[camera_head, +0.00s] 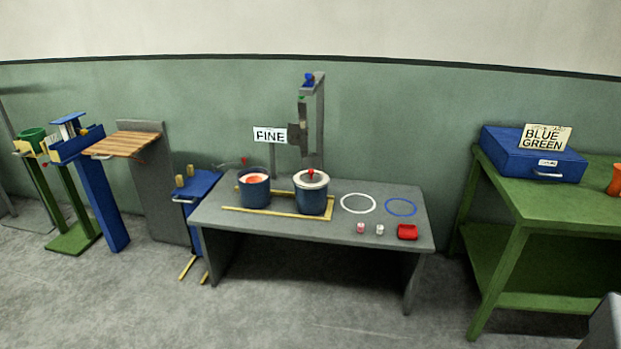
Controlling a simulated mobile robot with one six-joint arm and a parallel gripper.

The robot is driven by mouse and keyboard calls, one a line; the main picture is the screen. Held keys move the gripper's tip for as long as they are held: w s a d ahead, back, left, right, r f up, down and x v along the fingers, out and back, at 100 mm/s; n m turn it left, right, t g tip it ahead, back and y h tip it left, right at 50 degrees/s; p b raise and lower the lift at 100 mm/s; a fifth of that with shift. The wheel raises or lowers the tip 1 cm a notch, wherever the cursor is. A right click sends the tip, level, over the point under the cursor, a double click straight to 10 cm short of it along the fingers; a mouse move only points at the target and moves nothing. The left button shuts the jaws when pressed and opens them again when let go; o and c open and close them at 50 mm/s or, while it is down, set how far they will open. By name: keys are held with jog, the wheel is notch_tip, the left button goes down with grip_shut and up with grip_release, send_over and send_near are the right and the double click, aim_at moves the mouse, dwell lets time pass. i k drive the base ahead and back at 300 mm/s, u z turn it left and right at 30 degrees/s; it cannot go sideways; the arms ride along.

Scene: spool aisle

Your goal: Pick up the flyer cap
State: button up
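On the grey table (330,235), a dark blue cylinder (313,203) stands on the right with a pale disc-shaped cap (300,181) on top. A red knob (311,173) sits at its centre; this looks like the flyer cap, though no label says so. A second blue cylinder (254,193) to its left is open on top and shows a pinkish-red and white inside. My gripper is not in view.
Yellow rails (258,211) run around the cylinders. Open floor lies in front.

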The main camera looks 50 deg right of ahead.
aim_at(312, 180)
jog(key=z, duration=0.45)
jog(key=i, duration=1.2)
jog(key=u, duration=0.1)
